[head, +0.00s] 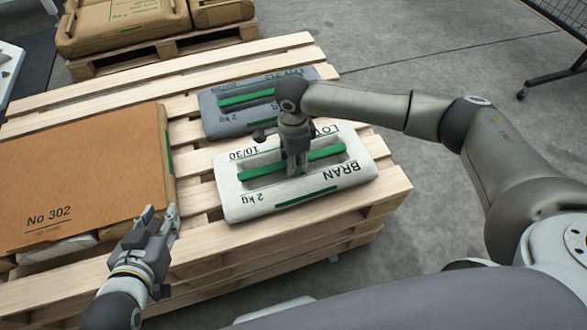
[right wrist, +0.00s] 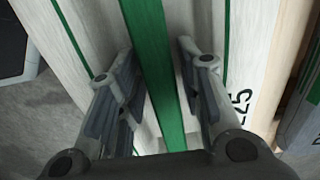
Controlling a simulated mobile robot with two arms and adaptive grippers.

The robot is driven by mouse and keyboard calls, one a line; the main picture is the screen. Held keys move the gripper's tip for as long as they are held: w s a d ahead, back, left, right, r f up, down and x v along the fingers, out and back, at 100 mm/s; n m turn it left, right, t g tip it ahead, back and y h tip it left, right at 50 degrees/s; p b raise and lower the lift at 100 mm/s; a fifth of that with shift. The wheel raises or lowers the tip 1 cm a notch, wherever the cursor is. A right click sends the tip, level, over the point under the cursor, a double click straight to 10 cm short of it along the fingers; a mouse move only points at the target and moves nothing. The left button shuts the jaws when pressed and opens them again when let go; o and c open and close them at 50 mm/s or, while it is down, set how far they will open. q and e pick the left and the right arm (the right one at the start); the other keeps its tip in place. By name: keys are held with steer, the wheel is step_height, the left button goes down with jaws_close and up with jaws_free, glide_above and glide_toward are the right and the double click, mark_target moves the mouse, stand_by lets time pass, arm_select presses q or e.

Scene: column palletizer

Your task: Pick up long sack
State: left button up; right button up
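The long white sack (head: 240,202), printed BRAN and 2 kg, lies flat on the wooden pallet near its right front edge. A green bar (head: 262,169) runs lengthwise along a recess in its top. My right gripper (head: 297,168) is over the sack's middle, pointing down at the bar. In the right wrist view the green bar (right wrist: 158,75) passes between its two separated fingers (right wrist: 158,60), with gaps on both sides. My left gripper (head: 160,218) is open and empty, beside the brown sack, left of the white sack.
A large brown sack (head: 80,175), printed No 302, covers the pallet's left part. A grey sack (head: 215,119) with a green bar lies just behind the white one. Bare pallet slats (head: 190,75) show at the back. Another loaded pallet (head: 160,48) stands behind.

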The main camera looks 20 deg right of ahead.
steer(key=shift+f, duration=0.35)
jaws_close()
steer(key=shift+w+r, duration=0.2)
